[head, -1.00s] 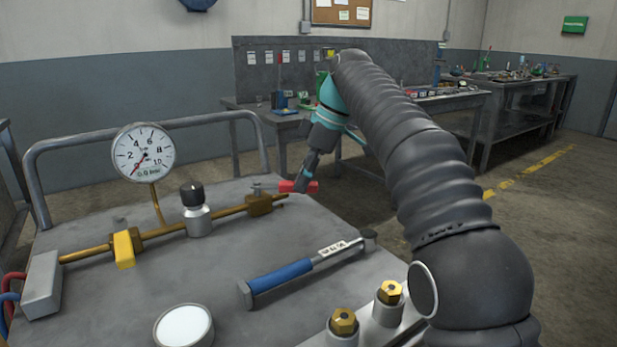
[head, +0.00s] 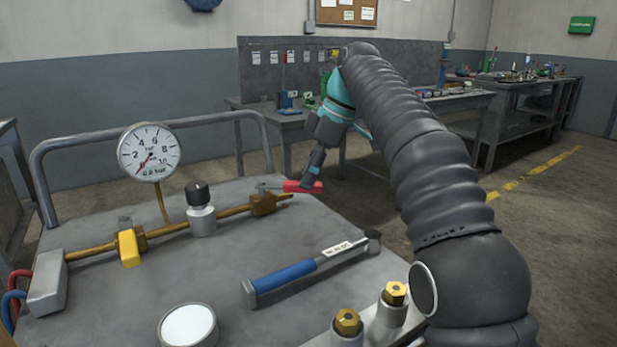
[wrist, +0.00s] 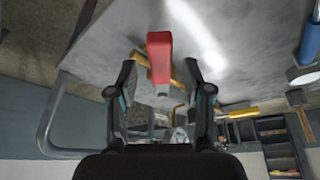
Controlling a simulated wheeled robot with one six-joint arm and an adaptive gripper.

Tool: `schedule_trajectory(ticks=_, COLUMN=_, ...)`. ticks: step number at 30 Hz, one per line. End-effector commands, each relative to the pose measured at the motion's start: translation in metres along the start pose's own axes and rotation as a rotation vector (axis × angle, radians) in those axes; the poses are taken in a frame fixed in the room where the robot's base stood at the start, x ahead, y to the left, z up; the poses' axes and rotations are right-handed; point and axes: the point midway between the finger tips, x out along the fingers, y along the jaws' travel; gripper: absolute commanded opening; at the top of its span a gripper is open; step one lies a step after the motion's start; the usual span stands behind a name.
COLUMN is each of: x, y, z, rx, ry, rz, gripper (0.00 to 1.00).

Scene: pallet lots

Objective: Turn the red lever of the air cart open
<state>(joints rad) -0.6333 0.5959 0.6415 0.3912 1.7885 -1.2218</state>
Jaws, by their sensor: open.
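The red lever (head: 302,187) sits at the far right end of the brass pipe (head: 228,211) on the cart top (head: 200,260). In the wrist view the lever (wrist: 160,52) shows between the two spread fingers of my gripper (wrist: 160,75), with a gap on each side. The fingers are open and not closed on it. A pressure gauge (head: 149,153) stands on the pipe with its needle near zero.
A blue-handled tool (head: 285,277) lies on the cart top. A yellow handle (head: 129,248) and a black knob (head: 197,194) sit along the pipe. A grey rail (head: 150,128) edges the cart's far side. Workbenches (head: 358,125) stand behind.

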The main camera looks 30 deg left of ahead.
Motion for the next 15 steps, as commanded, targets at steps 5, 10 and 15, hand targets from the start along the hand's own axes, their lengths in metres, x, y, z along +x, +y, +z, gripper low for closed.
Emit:
schedule_trajectory(ticks=5, x=-0.013, y=0.0, z=0.0, rx=-0.001, ry=-0.001, rz=0.001, gripper=0.5)
schedule_trajectory(ticks=10, x=-0.022, y=-0.001, z=0.013, rx=0.002, ry=-0.002, rz=0.0, gripper=0.5)
schedule_trajectory(ticks=15, x=-0.032, y=-0.001, z=0.035, rx=0.002, ry=-0.002, rz=0.001, gripper=0.5)
